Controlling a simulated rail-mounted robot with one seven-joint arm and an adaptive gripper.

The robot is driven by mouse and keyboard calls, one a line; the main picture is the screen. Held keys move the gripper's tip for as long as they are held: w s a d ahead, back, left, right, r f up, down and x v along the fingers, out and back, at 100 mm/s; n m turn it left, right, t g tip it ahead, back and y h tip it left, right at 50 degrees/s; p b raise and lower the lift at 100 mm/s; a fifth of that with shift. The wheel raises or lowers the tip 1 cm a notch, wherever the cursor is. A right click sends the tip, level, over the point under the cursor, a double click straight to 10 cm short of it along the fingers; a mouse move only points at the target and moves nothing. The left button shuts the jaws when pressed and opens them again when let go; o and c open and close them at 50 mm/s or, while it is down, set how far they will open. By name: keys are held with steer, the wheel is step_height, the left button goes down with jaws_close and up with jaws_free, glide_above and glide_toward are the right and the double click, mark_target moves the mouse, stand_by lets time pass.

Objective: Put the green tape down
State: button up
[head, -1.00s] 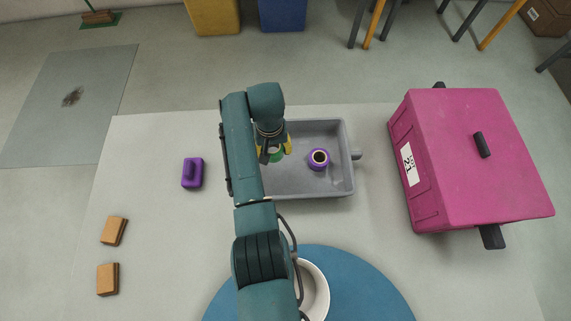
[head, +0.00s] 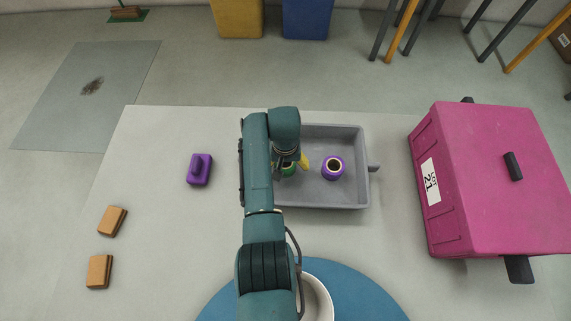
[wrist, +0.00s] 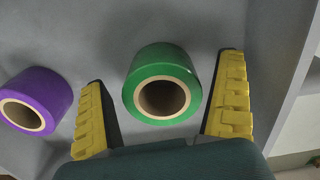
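The green tape (wrist: 162,68) stands with its hole facing up and appears to rest on the floor of the grey tray (head: 350,200). In the wrist view it sits between the two yellow fingers of my gripper (wrist: 164,72). The fingers are spread, with a visible gap on each side of the tape. In the head view my gripper (head: 291,164) is over the left part of the tray, and only a sliver of the green tape (head: 288,170) shows. My arm hides the tray's left side.
A purple tape roll (head: 334,178) stands in the tray, right of the green one; the wrist view shows it at left (wrist: 58,92). A purple block (head: 199,170) and two brown blocks (head: 112,220) lie left on the table. A magenta box (head: 480,210) stands at right.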

steer(key=w+d+r+t+p, duration=0.15)
steer(key=r+t, duration=0.25)
steer(key=r, duration=0.8)
steer(key=w+d+r+t+p, duration=0.1)
steer(key=w+r+t+p, duration=0.2)
steer(key=r, duration=0.9)
steer(key=w+d+r+t+p, duration=0.15)
steer(key=r+t, duration=0.45)
steer(key=r, duration=0.6)
steer(key=s+d+r+t, duration=0.3)
steer(key=s+r+t, duration=0.6)
steer(key=s+r, duration=0.9)
step_height(320, 180, up, 4)
steer(key=shift+f+m, duration=0.25)
steer(key=shift+m, duration=0.05)
